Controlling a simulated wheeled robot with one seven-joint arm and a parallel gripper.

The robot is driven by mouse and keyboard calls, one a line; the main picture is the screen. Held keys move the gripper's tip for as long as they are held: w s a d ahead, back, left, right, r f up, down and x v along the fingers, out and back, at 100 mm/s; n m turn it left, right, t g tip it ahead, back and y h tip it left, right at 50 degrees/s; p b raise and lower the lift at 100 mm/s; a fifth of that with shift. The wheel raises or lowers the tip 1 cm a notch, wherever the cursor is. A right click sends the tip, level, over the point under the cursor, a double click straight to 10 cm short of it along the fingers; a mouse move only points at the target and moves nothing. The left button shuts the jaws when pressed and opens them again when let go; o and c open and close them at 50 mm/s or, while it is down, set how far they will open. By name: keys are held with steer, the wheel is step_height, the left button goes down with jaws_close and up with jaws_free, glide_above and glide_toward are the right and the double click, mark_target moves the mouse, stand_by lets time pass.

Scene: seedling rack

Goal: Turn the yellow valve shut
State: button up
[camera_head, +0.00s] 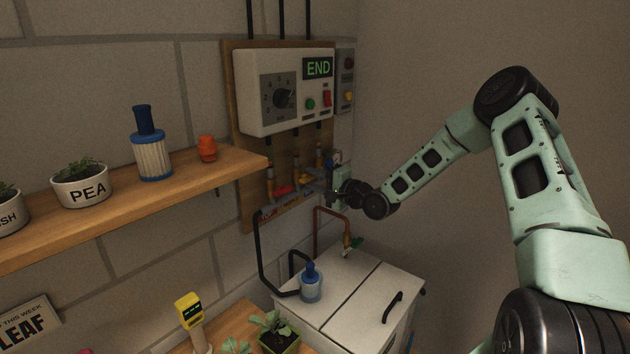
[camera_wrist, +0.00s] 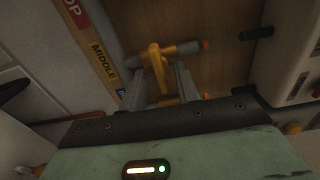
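The yellow valve (camera_wrist: 155,58) shows in the wrist view on a grey pipe, its lever pointing down between my fingers. My gripper (camera_wrist: 161,80) has its two fingers apart on either side of the lever. There looks to be a gap between lever and fingers; contact is not clear. In the head view my gripper (camera_head: 333,187) is at the pipes on the wooden board, and a small yellow part (camera_head: 305,178) shows just left of it. The gripper partly hides the valves there.
A yellow "MIDDLE" label (camera_wrist: 103,61) and a red label (camera_wrist: 76,13) lie left of the valve. A control box reading END (camera_head: 285,92) hangs above the pipes. A wooden shelf (camera_head: 235,165) is to the left, and a white cabinet (camera_head: 345,290) stands below.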

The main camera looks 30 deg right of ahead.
steer(key=b+v, duration=0.5)
steer(key=v, duration=1.2)
steer(key=shift+s, duration=0.2)
steer(key=shift+d, duration=0.1)
